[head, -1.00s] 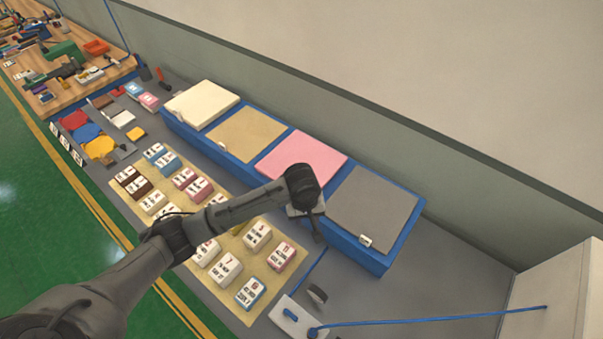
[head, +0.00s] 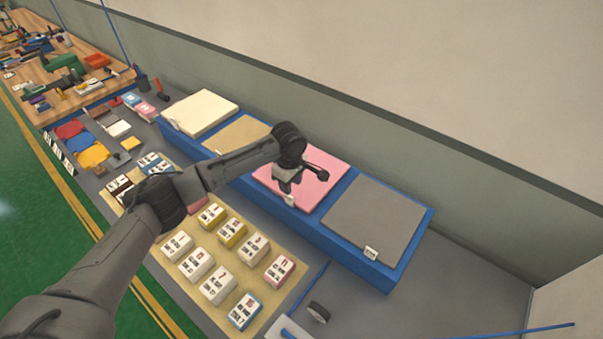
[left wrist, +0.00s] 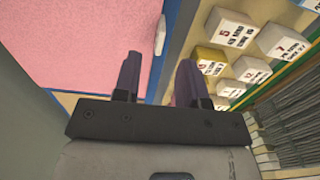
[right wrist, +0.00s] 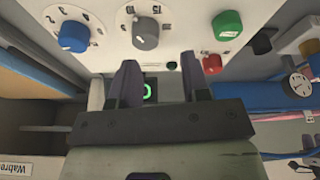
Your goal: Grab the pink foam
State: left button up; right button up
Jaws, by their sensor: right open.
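The pink foam (head: 318,172) is a flat square pad lying on the blue platform, between the tan pad and the grey pad. My left gripper (head: 287,191) is over its near edge, and the arm hides part of it. In the left wrist view the pink foam (left wrist: 90,45) fills the upper left, and my left gripper (left wrist: 158,75) has its fingers apart. A white tag (left wrist: 160,36) at the foam's edge shows between the fingers. I cannot tell whether the fingers touch anything. My right gripper (right wrist: 161,80) is open and empty in front of a control panel.
A cream pad (head: 202,112), a tan pad (head: 238,134) and a grey pad (head: 375,222) share the blue platform (head: 345,253). Several labelled blocks stand on a tan mat (head: 205,305) in front. The control panel (right wrist: 180,20) has coloured knobs close to my right gripper.

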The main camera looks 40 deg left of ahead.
aim_at(291, 197)
pick_arm(q)
jog(key=shift+f, duration=3.55)
jog(key=shift+c, duration=0.3)
grip_shut()
